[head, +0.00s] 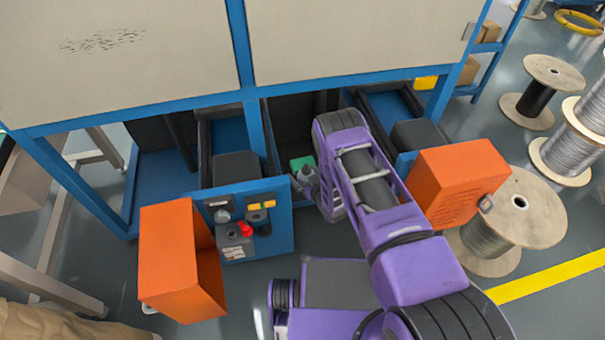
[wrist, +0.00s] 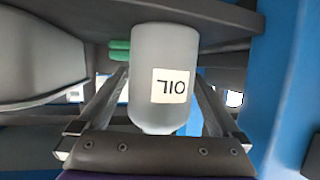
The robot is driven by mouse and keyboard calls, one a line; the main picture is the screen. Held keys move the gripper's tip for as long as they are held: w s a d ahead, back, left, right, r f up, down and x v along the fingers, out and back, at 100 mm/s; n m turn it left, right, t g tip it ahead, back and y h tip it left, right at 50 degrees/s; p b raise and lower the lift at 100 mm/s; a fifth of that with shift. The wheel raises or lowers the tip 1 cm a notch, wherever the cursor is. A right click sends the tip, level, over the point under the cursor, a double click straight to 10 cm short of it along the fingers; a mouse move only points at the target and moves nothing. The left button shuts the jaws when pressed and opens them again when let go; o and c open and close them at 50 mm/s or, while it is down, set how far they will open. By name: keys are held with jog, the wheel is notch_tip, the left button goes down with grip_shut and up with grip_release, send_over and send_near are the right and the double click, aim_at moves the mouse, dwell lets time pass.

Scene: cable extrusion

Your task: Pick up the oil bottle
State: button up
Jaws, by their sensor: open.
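The oil bottle (wrist: 158,55) is pale grey-white with a cream label whose lettering appears upside down. In the wrist view it fills the middle, its narrower end toward my gripper's palm. My gripper (wrist: 161,80) is open, with one finger on each side of the bottle. I cannot tell whether either finger touches it; the far ends of the fingers are partly hidden behind the bottle. In the head view my gripper (head: 307,182) reaches low into the gap under the machine, and the bottle is hard to make out there.
A green object (wrist: 120,50) lies behind the bottle, and a blue post (wrist: 275,85) stands close at right. Open orange doors (head: 168,255) and (head: 457,180) flank the arm. A blue control panel (head: 280,225) with a red knob is left of the gripper. Cable spools (head: 520,203) stand right.

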jog(key=shift+w+a+f, duration=0.1)
jog(key=shift+w, duration=0.15)
jog(key=c, duration=1.5)
